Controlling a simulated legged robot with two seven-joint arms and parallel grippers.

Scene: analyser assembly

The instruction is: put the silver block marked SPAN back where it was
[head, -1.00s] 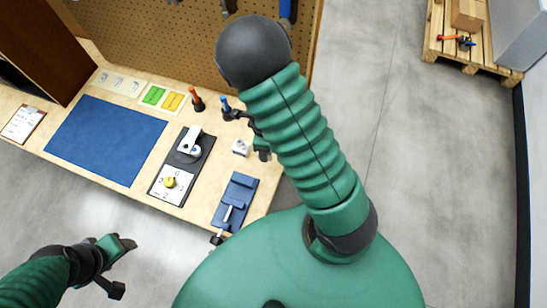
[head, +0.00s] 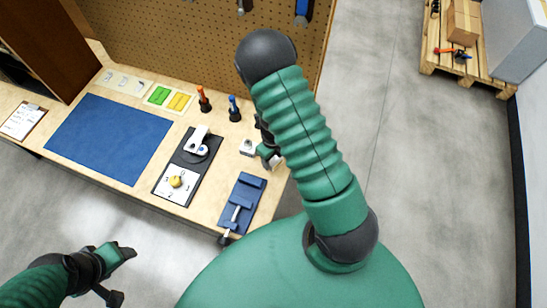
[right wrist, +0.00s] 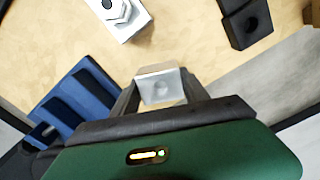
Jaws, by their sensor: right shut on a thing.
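In the right wrist view a small silver block (right wrist: 160,88) with a round dimple sits between the fingertips of my right gripper (right wrist: 160,97), which is shut on it. No SPAN marking can be read on it. In the head view my right gripper (head: 268,153) is at the bench's right end, just right of a small white-silver block (head: 247,147).
A blue vise (head: 241,203) stands at the bench's front right. Left of it are a dial plate (head: 172,185) and a blue mat (head: 108,140). Orange (head: 204,100) and blue (head: 234,108) drivers stand behind. A dark holed block (right wrist: 246,20) shows in the wrist view.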

